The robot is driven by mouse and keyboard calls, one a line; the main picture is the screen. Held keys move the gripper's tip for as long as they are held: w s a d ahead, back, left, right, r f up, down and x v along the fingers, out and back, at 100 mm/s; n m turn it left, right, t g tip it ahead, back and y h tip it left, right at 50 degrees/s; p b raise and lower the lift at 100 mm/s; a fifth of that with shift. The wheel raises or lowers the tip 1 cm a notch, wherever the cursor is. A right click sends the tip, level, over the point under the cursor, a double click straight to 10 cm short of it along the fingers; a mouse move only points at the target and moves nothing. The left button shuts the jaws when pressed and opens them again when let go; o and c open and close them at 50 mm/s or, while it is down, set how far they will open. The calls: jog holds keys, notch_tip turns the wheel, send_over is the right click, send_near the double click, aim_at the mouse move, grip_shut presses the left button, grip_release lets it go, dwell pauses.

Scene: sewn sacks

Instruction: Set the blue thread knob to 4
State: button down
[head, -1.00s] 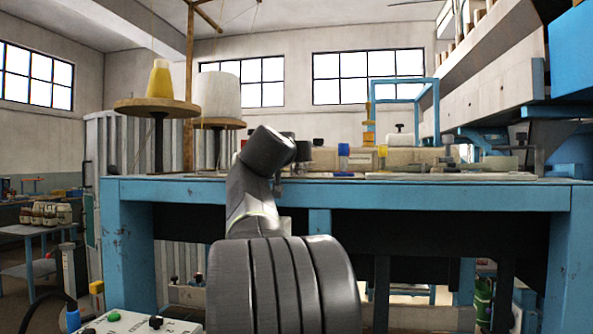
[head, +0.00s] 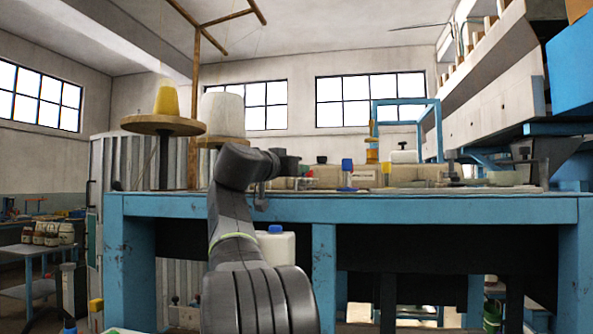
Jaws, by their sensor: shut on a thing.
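My gripper (head: 287,161) is at the end of my dark arm, just above the front edge of the blue workbench (head: 440,207). It points away from the camera and only a small dark part shows beside my wrist. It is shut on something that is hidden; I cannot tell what. I cannot make out the blue thread knob or any number scale. A small upright piece with a blue cap (head: 346,165) stands on the bench to the right of my gripper, apart from it; I cannot tell whether it is a knob.
A yellow thread cone (head: 166,97) and a white one (head: 222,114) stand on round wooden discs at the left. Pale boxes (head: 328,176) and small parts line the bench top. A white jug with a blue cap (head: 276,243) shows below the bench edge.

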jog(key=c, duration=1.2)
grip_release()
jog(key=shift+c, duration=0.2)
jog(key=b+v, duration=0.2)
jog(key=v, duration=1.1)
jog(key=shift+s+a, duration=0.25)
jog(key=shift+s, duration=0.1)
jog(key=p+x, duration=0.2)
jog(key=x, duration=1.2)
jog(key=shift+s+a, duration=0.1)
